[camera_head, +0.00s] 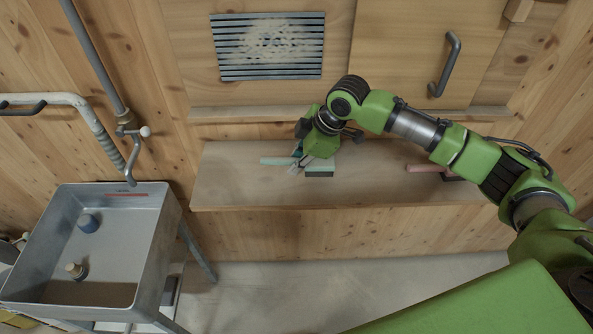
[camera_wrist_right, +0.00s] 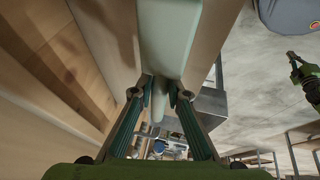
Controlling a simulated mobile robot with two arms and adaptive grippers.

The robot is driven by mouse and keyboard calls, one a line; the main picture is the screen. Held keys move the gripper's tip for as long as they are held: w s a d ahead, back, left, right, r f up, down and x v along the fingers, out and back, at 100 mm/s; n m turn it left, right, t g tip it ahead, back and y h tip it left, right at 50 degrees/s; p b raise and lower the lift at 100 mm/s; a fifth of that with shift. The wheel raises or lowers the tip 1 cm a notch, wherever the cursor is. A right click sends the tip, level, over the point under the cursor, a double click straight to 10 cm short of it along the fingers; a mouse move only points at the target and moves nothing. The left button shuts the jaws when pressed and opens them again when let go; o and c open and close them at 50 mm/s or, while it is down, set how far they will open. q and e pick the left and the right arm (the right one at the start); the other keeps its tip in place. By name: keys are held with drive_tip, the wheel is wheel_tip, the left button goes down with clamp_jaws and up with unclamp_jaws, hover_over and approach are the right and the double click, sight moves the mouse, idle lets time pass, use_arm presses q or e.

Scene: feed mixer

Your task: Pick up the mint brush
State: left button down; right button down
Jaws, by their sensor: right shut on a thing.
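The mint brush (camera_head: 321,168) is at the shelf in the head view, its pale green handle pointing left and its dark bristles below the block at right. My right gripper (camera_head: 297,160) is shut around the handle. In the right wrist view the mint brush (camera_wrist_right: 167,35) runs from the top edge down between the two fingers (camera_wrist_right: 160,88). Whether the bristles touch the shelf is hard to tell. A small green and black arm part, likely my left arm (camera_wrist_right: 303,75), shows at the right of the wrist view; its jaws are too small to read.
The wooden shelf (camera_head: 235,185) is bare at its left. Another item with a brownish handle (camera_head: 424,168) lies at right, partly behind my right arm. A slatted vent (camera_head: 268,46) is above.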

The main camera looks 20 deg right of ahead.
drive_tip(key=s+a+r+b, duration=0.3)
drive_tip(key=s+r, duration=0.6)
drive_tip(key=s, duration=0.3)
drive_tip(key=shift+s+a, duration=0.2)
drive_tip(key=shift+s, duration=0.15)
drive_tip(key=c, duration=2.6)
unclamp_jaws()
clamp_jaws()
